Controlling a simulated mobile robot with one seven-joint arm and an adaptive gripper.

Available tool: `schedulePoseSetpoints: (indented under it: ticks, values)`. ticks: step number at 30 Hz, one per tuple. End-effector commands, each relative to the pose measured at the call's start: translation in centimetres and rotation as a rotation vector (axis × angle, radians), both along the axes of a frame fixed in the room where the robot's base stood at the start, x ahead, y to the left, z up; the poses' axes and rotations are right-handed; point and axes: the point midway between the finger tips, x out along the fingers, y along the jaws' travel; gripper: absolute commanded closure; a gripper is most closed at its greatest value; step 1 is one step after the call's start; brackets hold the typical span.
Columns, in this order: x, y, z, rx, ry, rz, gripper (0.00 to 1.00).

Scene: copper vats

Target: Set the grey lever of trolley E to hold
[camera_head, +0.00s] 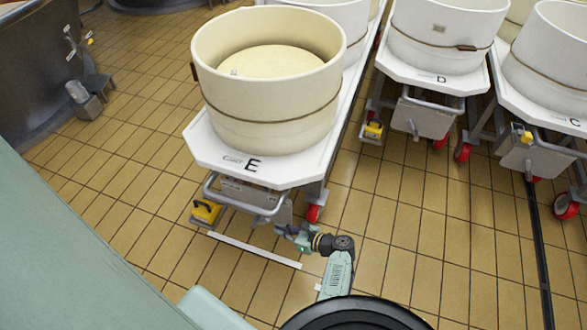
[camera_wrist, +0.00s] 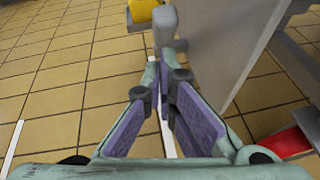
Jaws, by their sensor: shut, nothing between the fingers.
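Trolley E (camera_head: 205,150) stands left of centre in the head view, with a white deck and the letter E on its front. In the wrist view a grey lever with a rounded end (camera_wrist: 164,22) stands just beyond my fingertips, beside a grey panel (camera_wrist: 215,40). I cannot make out the lever in the head view or read its setting. My gripper (camera_head: 282,231) is low at the trolley's front right. It also shows in the wrist view (camera_wrist: 166,68), shut and empty, its tips pointing toward the lever. I cannot tell whether they touch it.
A cream vat (camera_head: 265,85) sits on trolley E. A grey push bar (camera_head: 240,207) and a yellow part (camera_head: 206,212) are at its front. A red wheel (camera_head: 313,213) is close to my gripper. Trolley D (camera_head: 425,80) stands to the right.

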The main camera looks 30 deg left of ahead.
Motion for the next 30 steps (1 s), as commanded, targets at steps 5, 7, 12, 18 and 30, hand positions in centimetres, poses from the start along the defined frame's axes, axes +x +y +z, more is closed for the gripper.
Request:
schedulePoseSetpoints:
  ticks: [5, 7, 12, 18, 30]
  values:
    - [-0.1, 1.4, 0.7, -0.001, 0.000, 0.002, 1.00]
    - [-0.1, 1.6, 0.7, -0.001, 0.001, 0.002, 1.00]
    - [-0.1, 1.6, 0.7, -0.001, 0.001, 0.002, 1.00]
    - [-0.1, 1.6, 0.9, -0.001, 0.000, 0.001, 1.00]
    - [-0.8, 4.4, 4.4, -0.001, 0.001, 0.003, 1.00]
